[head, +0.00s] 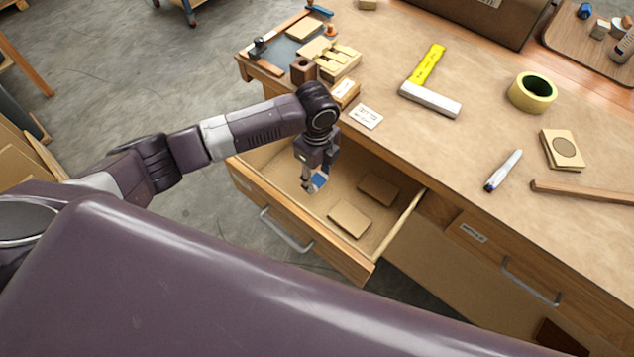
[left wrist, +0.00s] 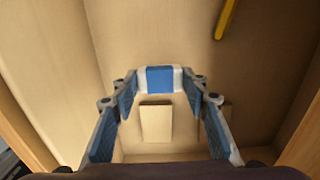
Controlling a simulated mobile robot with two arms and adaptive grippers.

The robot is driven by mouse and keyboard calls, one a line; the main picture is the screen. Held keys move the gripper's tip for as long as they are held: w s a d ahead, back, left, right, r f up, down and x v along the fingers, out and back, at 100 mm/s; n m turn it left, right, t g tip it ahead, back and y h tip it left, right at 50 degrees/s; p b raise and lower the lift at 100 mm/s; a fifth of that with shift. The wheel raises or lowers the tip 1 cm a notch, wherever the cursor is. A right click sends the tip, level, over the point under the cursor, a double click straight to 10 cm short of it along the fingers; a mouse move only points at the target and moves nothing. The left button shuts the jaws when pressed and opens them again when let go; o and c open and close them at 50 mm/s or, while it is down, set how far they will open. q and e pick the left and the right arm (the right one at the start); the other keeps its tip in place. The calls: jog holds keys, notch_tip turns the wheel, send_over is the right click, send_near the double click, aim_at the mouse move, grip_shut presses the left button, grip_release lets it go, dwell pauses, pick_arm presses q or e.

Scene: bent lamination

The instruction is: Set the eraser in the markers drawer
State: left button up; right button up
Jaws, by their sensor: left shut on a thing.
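My left gripper (head: 313,184) reaches down into the open drawer (head: 322,256) of the bench. It is shut on the eraser (head: 320,180), a small white block with a blue sleeve. In the left wrist view the eraser (left wrist: 160,79) spans between the two fingertips, over the drawer's pale wooden floor. I cannot tell exactly how high it is above that floor. The label on the open drawer's front is too small to read. My right gripper is not in view.
Two flat brown pieces (head: 349,219) (head: 379,190) lie in the drawer. The left wrist view shows a yellow stick (left wrist: 226,18) in it. A closed drawer (head: 490,262) is to the right. The benchtop holds a marker (head: 503,170), tape roll (head: 533,92) and yellow-bladed square (head: 430,98).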

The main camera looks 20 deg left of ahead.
aim_at(317, 179)
pick_arm(q)
jog(key=shift+f, duration=2)
jog(key=o, duration=1)
jog(key=shift+r, duration=0.1)
jog(key=shift+r, duration=0.35)
notch_tip(317, 179, up, 11)
jog(key=shift+r, duration=0.1)
